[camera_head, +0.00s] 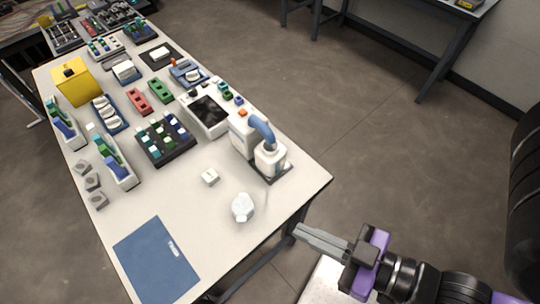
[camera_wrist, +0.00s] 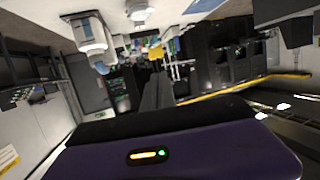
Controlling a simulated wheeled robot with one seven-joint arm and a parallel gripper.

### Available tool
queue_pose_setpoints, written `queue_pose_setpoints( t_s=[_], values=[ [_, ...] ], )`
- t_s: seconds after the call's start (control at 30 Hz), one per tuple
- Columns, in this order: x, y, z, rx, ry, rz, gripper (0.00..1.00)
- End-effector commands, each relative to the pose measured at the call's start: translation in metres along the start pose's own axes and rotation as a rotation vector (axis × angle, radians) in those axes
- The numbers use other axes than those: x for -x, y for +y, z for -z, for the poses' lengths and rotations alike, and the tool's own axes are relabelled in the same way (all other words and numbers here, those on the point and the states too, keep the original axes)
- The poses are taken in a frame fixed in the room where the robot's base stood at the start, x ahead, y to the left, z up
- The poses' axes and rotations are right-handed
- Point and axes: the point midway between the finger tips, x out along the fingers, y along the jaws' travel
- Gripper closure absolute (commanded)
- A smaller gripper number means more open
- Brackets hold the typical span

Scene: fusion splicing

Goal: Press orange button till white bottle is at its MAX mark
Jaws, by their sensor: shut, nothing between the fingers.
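The white bottle (camera_head: 270,160) stands on a dark base at the table's right edge, under a curved blue spout (camera_head: 262,128). Its MAX mark and fill level are too small to make out. A small orange button (camera_head: 243,113) sits on top of the white dispenser body (camera_head: 240,137) beside the bottle. My gripper (camera_head: 298,231) is off the table's front right edge, below and right of the bottle in the head view, apart from bottle and button. Its fingers are together and empty. They also show together in the wrist view (camera_wrist: 157,80), where I cannot clearly identify the button.
A translucent white container (camera_head: 242,207) and a small white block (camera_head: 210,177) lie in front of the dispenser. A white device with a dark screen (camera_head: 207,112) stands behind it. A blue mat (camera_head: 157,260) lies front left. Racks and trays crowd the far side.

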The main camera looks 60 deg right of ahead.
Motion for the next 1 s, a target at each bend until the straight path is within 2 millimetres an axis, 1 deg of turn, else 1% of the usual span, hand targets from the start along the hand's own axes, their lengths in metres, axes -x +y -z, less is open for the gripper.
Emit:
queue_pose_setpoints(
  t_s=[0.07,0.13,0.27,0.4,0.5,0.77,1.0],
  values=[
    [0.000,0.001,0.002,-0.002,0.001,-0.007,1.00],
    [-0.003,0.004,0.008,-0.007,0.014,-0.025,1.00],
    [-0.020,0.014,0.033,-0.023,0.086,-0.078,1.00],
    [-0.047,0.030,0.066,-0.049,0.191,-0.149,1.00],
    [-0.068,0.044,0.084,-0.071,0.241,-0.199,1.00],
    [-0.122,0.087,0.120,-0.072,0.285,-0.309,1.00],
    [-0.171,0.134,0.149,-0.027,0.255,-0.383,1.00]
  ],
)
